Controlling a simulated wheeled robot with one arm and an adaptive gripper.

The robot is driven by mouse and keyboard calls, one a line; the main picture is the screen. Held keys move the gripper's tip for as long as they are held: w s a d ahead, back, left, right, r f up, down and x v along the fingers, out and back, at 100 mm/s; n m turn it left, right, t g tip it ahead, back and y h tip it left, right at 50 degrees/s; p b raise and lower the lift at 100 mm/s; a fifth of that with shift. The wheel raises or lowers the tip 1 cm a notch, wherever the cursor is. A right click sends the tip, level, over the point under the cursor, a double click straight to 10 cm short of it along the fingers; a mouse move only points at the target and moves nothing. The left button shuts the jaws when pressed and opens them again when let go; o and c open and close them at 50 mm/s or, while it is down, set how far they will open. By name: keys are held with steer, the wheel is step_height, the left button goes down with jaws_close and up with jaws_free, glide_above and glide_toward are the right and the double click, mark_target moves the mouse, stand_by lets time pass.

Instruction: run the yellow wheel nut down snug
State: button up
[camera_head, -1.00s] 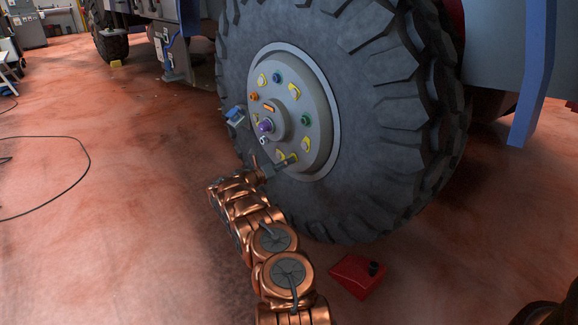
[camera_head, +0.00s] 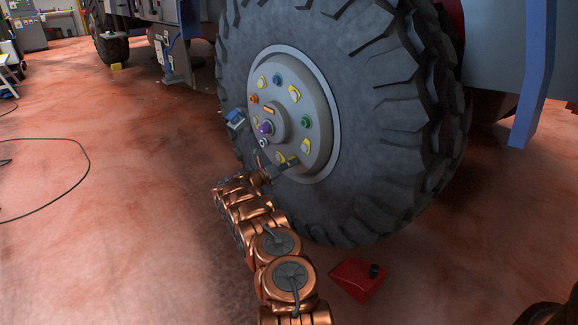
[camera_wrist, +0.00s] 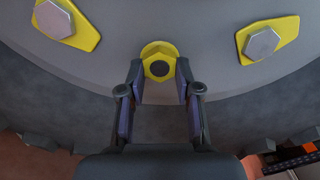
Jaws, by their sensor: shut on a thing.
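The yellow wheel nut (camera_wrist: 158,55) is a hex with a dark round centre, on the lower part of the grey wheel hub (camera_head: 318,112). In the wrist view my gripper (camera_wrist: 160,74) has one finger on each side of it and is shut on it. In the head view my gripper (camera_head: 284,165) reaches the lower hub face from below left, and the nut is mostly hidden there. How far the nut is run down cannot be told.
Yellow plates with grey hex nuts (camera_wrist: 263,44) and (camera_wrist: 53,19) flank the nut. The hub also bears orange (camera_head: 253,99), green (camera_head: 307,121) and purple (camera_head: 265,128) pieces. A blue-topped item (camera_head: 235,118) is at the tyre's left.

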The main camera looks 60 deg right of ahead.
jaws_close()
